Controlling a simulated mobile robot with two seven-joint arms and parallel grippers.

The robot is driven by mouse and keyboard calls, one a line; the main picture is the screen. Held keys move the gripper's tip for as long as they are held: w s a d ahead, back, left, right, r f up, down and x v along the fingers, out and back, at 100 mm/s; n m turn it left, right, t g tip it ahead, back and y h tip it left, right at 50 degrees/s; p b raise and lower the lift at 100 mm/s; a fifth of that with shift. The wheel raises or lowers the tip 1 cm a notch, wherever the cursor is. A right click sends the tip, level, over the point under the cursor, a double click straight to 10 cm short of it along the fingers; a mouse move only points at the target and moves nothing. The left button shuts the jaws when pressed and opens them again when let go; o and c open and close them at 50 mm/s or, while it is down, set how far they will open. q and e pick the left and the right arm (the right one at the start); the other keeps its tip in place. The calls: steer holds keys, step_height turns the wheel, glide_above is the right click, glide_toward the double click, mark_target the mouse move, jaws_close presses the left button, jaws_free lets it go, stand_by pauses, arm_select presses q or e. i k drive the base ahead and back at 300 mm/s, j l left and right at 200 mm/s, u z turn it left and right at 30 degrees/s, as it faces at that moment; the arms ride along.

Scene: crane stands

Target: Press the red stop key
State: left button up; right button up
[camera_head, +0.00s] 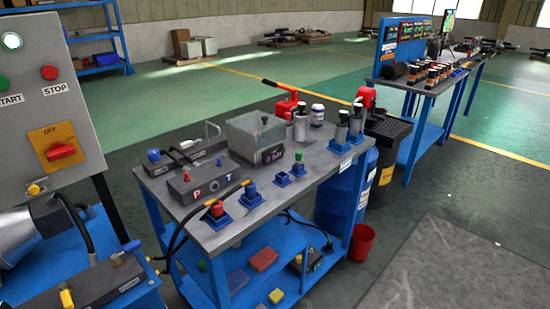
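The red stop key (50,72) is a round red button on a grey control panel (82,108) at the left edge of the head view. The word STOP is printed just below it. The key faces the camera and nothing covers it. A green start button (3,82) sits to its left, partly cut off by the picture edge. Neither of my grippers is in view.
Below the key is a red rotary switch (61,151) on an orange plate. A blue bench (232,236) with valves, fittings and a clear box stands right of the panel. A red bucket (362,242) stands beside it. Green floor (180,95) behind is open.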

mark_target(49, 71)
steer(key=u, duration=1.7)
